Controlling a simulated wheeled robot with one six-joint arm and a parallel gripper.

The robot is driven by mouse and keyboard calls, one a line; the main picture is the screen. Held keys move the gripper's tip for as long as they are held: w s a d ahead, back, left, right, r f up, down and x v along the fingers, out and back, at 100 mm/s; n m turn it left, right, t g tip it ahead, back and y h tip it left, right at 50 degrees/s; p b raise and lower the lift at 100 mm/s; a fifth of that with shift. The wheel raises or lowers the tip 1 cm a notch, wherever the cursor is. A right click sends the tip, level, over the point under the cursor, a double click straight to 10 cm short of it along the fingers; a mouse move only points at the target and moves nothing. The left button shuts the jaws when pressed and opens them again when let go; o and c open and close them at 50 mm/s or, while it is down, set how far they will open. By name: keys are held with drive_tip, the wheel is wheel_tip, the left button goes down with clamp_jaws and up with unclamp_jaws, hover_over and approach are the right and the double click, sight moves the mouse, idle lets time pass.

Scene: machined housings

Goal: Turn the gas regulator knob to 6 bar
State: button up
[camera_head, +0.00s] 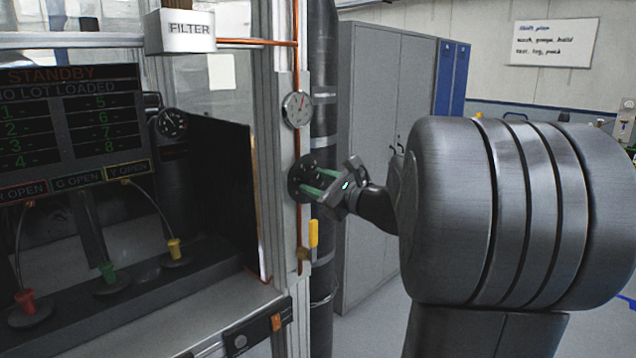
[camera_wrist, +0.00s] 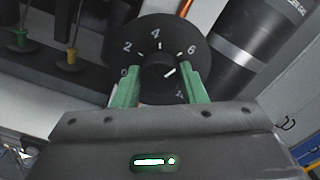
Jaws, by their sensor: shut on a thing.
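The black regulator knob (camera_wrist: 158,72) sits in the middle of a round black dial plate (camera_wrist: 146,32) with white numbers. The numbers 0, 2, 4 and 6 show; one at lower right is partly cut off, and the right finger hides part of the scale. The knob's white mark points up and right, roughly toward the 6. My gripper (camera_wrist: 163,86) is shut on the knob, with one green finger on each side. In the head view my gripper (camera_head: 318,185) reaches the dial plate (camera_head: 298,178) from the right.
A round gauge (camera_head: 298,109) with a reddish needle sits on the post above the dial. A yellow handle (camera_head: 313,234) is below it. A dark vertical pipe (camera_head: 323,80) runs close behind. Grey lockers (camera_head: 375,90) stand farther back. A cabinet with a screen (camera_head: 75,125) is at left.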

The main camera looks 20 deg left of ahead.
drive_tip(key=shift+f, duration=0.1)
drive_tip(key=o, duration=1)
drive_tip(key=shift+d, duration=0.15)
drive_tip(key=b+v, duration=0.3)
drive_tip(key=v, duration=1)
drive_tip(key=shift+s+d, duration=0.25)
drive_tip(key=p+x, duration=0.3)
drive_tip(key=x, duration=1.1)
